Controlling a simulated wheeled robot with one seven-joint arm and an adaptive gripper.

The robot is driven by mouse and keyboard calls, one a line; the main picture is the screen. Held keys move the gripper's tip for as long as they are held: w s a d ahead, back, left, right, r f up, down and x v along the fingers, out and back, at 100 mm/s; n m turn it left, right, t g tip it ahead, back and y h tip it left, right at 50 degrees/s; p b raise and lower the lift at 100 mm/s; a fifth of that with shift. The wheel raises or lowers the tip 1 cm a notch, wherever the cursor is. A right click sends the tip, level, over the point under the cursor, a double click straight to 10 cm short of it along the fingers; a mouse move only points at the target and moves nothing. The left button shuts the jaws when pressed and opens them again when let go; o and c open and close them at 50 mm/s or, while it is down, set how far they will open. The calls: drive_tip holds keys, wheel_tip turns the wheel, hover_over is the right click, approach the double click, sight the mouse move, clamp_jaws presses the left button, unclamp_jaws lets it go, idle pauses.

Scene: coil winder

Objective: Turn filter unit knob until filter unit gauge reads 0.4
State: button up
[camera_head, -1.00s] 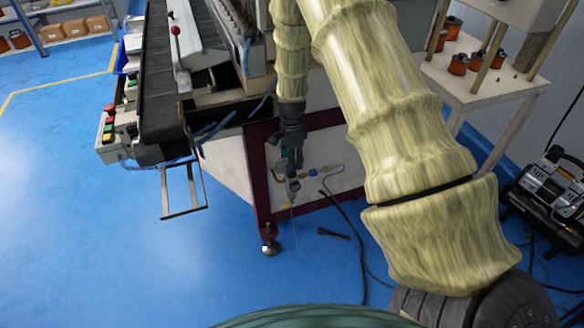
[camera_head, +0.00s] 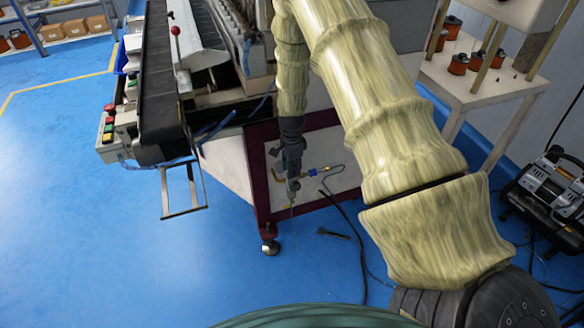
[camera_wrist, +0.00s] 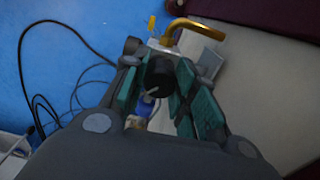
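The filter unit's black round knob (camera_wrist: 160,76), with a pale pointer mark, shows in the wrist view between my gripper's fingers. My gripper (camera_wrist: 158,80) has its green-padded fingers apart, one on each side of the knob; I see no clear grip on it. Behind the knob are a yellow elbow pipe (camera_wrist: 195,27) and a grey metal body. In the head view, my gripper (camera_head: 292,168) points down at the filter unit's fittings in front of the machine's white panel and covers most of them. I cannot make out the gauge or its reading.
The winder's dark red frame (camera_head: 257,180) and white panel (camera_head: 345,168) stand right behind the fittings. A blue connector and black hose (camera_head: 350,222) run down to the floor.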

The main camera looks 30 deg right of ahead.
drive_tip(key=shift+c, duration=0.8)
drive_tip(key=shift+n, duration=0.3)
drive_tip(key=n+p, duration=0.2)
drive_tip(key=n, duration=0.3)
drive_tip(key=n+p, duration=0.1)
drive_tip(key=n, duration=0.6)
drive_tip(key=o, duration=1.1)
drive_tip(key=shift+c, duration=0.2)
drive_tip(key=shift+r, duration=0.1)
